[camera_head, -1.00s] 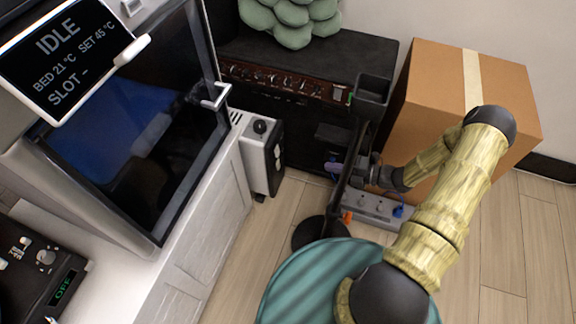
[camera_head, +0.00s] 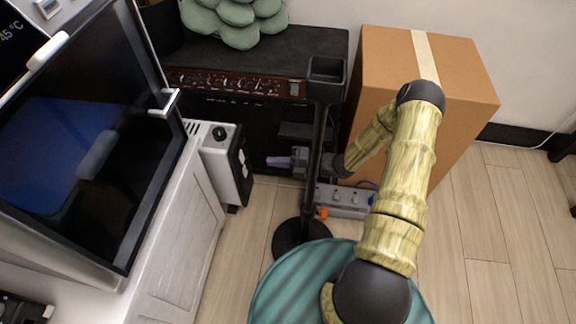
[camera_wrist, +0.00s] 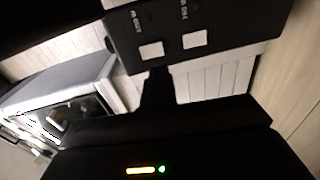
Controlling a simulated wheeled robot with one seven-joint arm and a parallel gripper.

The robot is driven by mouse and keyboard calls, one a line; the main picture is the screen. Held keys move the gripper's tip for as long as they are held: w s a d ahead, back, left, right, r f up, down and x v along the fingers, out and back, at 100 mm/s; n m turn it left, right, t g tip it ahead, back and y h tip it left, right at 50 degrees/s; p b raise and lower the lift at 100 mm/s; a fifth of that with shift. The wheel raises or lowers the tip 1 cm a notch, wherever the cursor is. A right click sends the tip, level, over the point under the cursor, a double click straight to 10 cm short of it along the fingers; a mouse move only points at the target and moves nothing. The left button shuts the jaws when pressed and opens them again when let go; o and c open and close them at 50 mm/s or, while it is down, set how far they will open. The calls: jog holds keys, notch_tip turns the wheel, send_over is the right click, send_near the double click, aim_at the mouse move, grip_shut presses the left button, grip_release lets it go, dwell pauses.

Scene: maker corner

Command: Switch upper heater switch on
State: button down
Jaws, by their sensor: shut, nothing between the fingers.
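The heater (camera_head: 221,172) is a slim white and black unit on the floor beside the white cabinet. Its dark panel faces right and bears two small white switches. In the wrist view the heater panel (camera_wrist: 215,25) fills the top, with one white switch (camera_wrist: 151,50) and another white switch (camera_wrist: 194,40) side by side. I cannot tell which is the upper one or read their positions. My gripper (camera_head: 272,161) is shut and empty, its purple tips pointing left at the panel across a small gap. In the wrist view the dark gripper (camera_wrist: 156,88) lies just below the first switch.
A black stand (camera_head: 315,150) rises in front of my gripper. A power strip (camera_head: 344,200) lies on the floor beside it. An amplifier (camera_head: 245,85) is behind, a cardboard box (camera_head: 430,75) at right, and a teal round top (camera_head: 300,285) in front.

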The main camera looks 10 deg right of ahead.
aim_at(242, 157)
jog(key=r+b+x, duration=0.1)
jog(key=b+x, duration=0.3)
jog(key=x, duration=0.3)
jog(key=shift+a+f, duration=0.2)
jog(key=shift+f, duration=0.3)
jog(key=shift+w, duration=0.1)
